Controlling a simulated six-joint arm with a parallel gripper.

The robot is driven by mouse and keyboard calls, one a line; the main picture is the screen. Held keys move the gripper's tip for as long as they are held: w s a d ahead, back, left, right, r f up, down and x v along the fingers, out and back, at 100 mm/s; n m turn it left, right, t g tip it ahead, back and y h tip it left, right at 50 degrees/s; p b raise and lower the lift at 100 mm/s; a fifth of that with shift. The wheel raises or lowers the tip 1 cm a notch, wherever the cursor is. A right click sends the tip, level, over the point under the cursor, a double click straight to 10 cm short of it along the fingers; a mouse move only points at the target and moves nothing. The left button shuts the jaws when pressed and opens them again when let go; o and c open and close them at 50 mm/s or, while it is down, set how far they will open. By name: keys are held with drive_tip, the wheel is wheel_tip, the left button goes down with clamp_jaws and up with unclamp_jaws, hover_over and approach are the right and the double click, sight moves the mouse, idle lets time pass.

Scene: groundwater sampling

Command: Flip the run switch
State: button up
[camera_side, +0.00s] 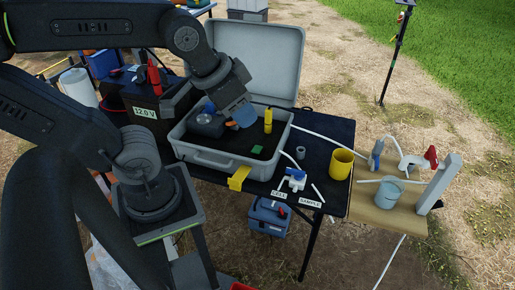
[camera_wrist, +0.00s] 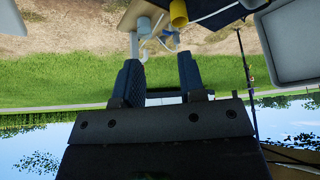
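The open grey case (camera_side: 215,160) stands on the dark table with its lid raised. Its dark panel carries a black rounded part, a yellow upright piece (camera_side: 268,121), a small green patch (camera_side: 257,150) and a small orange part (camera_side: 231,124). I cannot tell which of these, if any, is the run switch.
A yellow cup (camera_side: 341,163), a blue-and-white valve (camera_side: 296,179) and labels lie right of the case. A 12.0 V battery box (camera_side: 150,100) is left of the case. The raised lid stands behind my gripper.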

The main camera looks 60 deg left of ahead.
drive_tip(key=shift+w+a, duration=0.15)
drive_tip(key=shift+w, duration=0.05)
drive_tip(key=shift+c, duration=0.8)
drive_tip(key=w+a, duration=0.1)
drive_tip(key=w+a+n+g, duration=0.1)
drive_tip(key=w, duration=0.1)
drive_tip(key=w+a+f+n+g, duration=0.1)
drive_tip(key=w, duration=0.1)
drive_tip(key=shift+w+a+y, duration=0.2)
drive_tip(key=shift+a+y, duration=0.1)
drive_tip(key=shift+a, duration=0.1)
clamp_jaws()
drive_tip(key=w+a+f+n+g+h, duration=0.1)
drive_tip(key=w+a+f+n+g, duration=0.1)
drive_tip(key=a+f, duration=0.5)
drive_tip(key=w+a+f+n+g+h, duration=0.1)
drive_tip(key=w+a+f+n+g, duration=0.2)
drive_tip(key=a, duration=0.8)
drive_tip(key=w+f+n, duration=0.2)
drive_tip(key=w+f, duration=0.2)
drive_tip(key=f, duration=0.1)
drive_tip(key=shift+a+f, duration=0.15)
drive_tip(key=shift+a, duration=0.2)
